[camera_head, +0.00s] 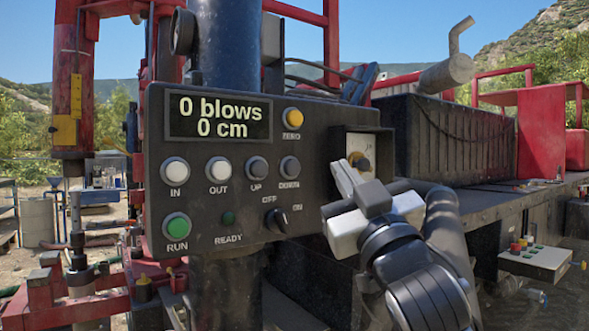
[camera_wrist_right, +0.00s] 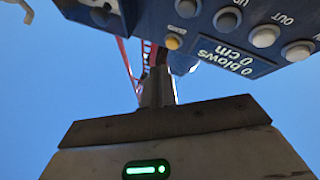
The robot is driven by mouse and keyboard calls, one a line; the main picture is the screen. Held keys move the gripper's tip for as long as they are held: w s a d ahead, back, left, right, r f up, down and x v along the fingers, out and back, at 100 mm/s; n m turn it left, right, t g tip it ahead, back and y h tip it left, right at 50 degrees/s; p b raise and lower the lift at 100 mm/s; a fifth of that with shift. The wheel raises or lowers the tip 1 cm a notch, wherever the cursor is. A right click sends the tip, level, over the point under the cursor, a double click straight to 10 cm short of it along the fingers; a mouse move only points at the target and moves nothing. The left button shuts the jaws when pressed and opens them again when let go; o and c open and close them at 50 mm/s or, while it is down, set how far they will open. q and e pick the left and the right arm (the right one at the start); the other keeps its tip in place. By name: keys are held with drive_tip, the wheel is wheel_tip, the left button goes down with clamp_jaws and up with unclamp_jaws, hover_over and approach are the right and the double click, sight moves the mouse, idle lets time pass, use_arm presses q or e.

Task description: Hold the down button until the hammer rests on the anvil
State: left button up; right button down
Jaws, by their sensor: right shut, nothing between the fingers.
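The down button (camera_head: 290,166) is a dark round button on the black control panel (camera_head: 240,105), right of the up button (camera_head: 256,167). The display (camera_head: 220,117) reads "0 blows" and "0 cm". My right gripper (camera_head: 346,176) is shut and empty, right of the down button and apart from it, in front of the small gauge box. Its closed fingers (camera_wrist_right: 158,90) also show in the right wrist view. What looks like the hammer is a red cylinder (camera_head: 74,110) with yellow parts at the left, above a vertical rod (camera_head: 76,215). I cannot clearly make out the anvil. My left gripper is out of view.
The panel also carries the in button (camera_head: 174,171), out button (camera_head: 218,170), zero button (camera_head: 293,118), run button (camera_head: 177,227) and a rotary switch (camera_head: 275,220). The gauge box (camera_head: 342,143) sits at its right edge. A dark ribbed box (camera_head: 455,140) stands behind.

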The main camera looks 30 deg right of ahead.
approach(297, 161)
drive_tip(key=shift+s+r+x, duration=0.15)
drive_tip(key=shift+r+x, duration=0.05)
drive_tip(key=shift+x, duration=1.1)
drive_tip(key=shift+s+r+x, duration=0.15)
drive_tip(key=shift+x, duration=1.2)
drive_tip(key=shift+d, duration=0.2)
drive_tip(key=shift+w, duration=0.4)
drive_tip(key=shift+w, duration=0.55)
idle(2.0)
drive_tip(key=shift+s, duration=0.1)
idle(1.4)
drive_tip(key=shift+s, duration=0.85)
